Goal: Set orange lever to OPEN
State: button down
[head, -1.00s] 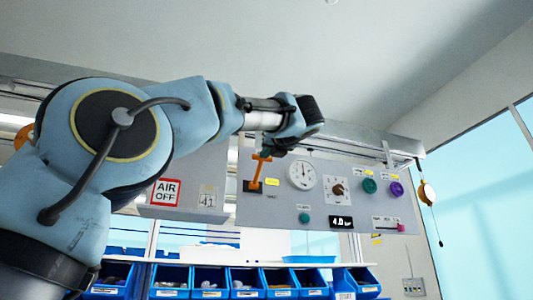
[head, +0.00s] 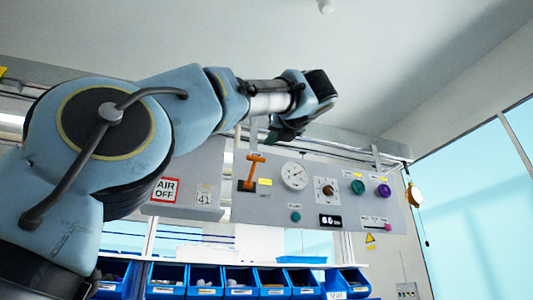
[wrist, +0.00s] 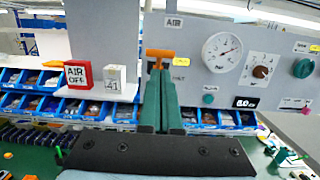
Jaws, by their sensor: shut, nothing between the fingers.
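The orange lever (head: 252,172) is on the left part of the grey control panel. It stands nearly upright with its T-shaped handle at the top. In the wrist view its handle (wrist: 160,54) shows just beyond my fingertips, and the fingers hide its lower part. My gripper (head: 283,134) is above and right of the lever in the head view. Its green fingers (wrist: 161,78) are shut and empty. I cannot tell whether they touch the handle. A yellow label (head: 265,182) is right of the lever, too small to read.
The panel also bears a round gauge (head: 294,175), a rotary knob (head: 327,190), green (head: 358,187) and purple (head: 384,190) knobs and a digital display (head: 331,221). An AIR OFF sign (head: 165,190) is to the left. Blue bins (head: 205,281) stand below.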

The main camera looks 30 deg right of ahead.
jog(key=shift+s+a+r, duration=0.1)
jog(key=shift+s+r, duration=0.05)
jog(key=shift+s, duration=0.7)
jog(key=shift+s+a+r, duration=0.1)
jog(key=shift+s+r, duration=0.05)
jog(key=shift+s, duration=0.65)
